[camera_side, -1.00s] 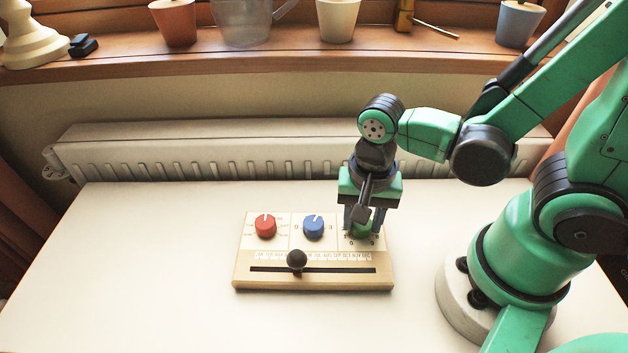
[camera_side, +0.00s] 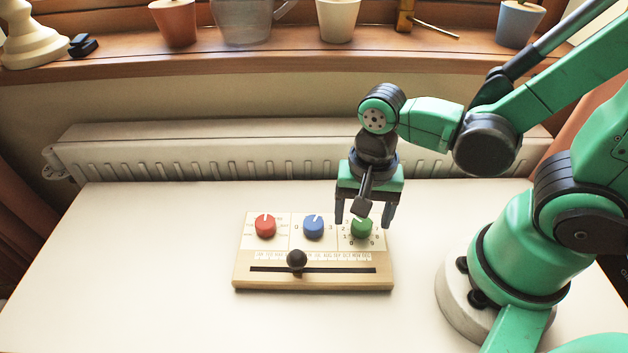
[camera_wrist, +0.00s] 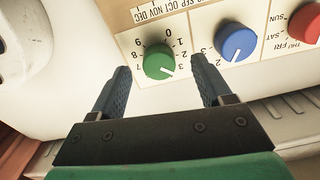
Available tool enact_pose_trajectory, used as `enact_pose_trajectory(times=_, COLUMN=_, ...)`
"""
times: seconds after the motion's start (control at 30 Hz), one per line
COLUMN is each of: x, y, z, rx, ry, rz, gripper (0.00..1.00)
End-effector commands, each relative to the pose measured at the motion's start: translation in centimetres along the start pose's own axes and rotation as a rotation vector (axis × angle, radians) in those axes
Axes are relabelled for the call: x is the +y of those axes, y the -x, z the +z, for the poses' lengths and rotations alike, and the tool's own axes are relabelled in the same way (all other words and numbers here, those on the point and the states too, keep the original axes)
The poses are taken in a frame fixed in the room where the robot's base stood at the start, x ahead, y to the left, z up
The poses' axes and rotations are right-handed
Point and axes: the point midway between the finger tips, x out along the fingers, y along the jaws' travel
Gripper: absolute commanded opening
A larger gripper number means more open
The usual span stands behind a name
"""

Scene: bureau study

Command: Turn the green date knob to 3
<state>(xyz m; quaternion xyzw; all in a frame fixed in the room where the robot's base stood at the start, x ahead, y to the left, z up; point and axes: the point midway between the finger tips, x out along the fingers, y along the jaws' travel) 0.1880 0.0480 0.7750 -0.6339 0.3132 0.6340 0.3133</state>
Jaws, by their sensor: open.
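The green date knob (camera_side: 362,228) sits at the right end of the wooden panel (camera_side: 314,283). It also shows in the wrist view (camera_wrist: 157,60), where its white pointer line aims to the lower right, close to the printed 3. My gripper (camera_side: 363,222) is open above the green knob. In the wrist view the two fingers (camera_wrist: 160,67) stand apart, one on each side of the knob, with gaps between them and it. Nothing is held.
A blue knob (camera_side: 313,227) and a red knob (camera_side: 265,226) stand left of the green one. A black slider ball (camera_side: 297,260) is on the slot in front. The white table (camera_side: 150,270) is clear around the panel. A radiator (camera_side: 220,155) stands behind.

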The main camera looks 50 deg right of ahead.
Motion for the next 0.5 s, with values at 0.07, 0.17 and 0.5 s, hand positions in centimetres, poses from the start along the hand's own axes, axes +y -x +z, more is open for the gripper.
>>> enact_pose_trajectory(times=0.07, x=0.1, y=0.8, z=0.0, rx=0.000, ry=0.000, rz=0.000, gripper=0.72)
enact_pose_trajectory(times=0.17, x=0.1, y=1.7, z=0.1, rx=0.000, ry=0.000, rz=0.000, gripper=0.72)
enact_pose_trajectory(times=0.5, x=0.1, y=4.2, z=0.1, rx=0.000, ry=0.000, rz=0.000, gripper=0.72)
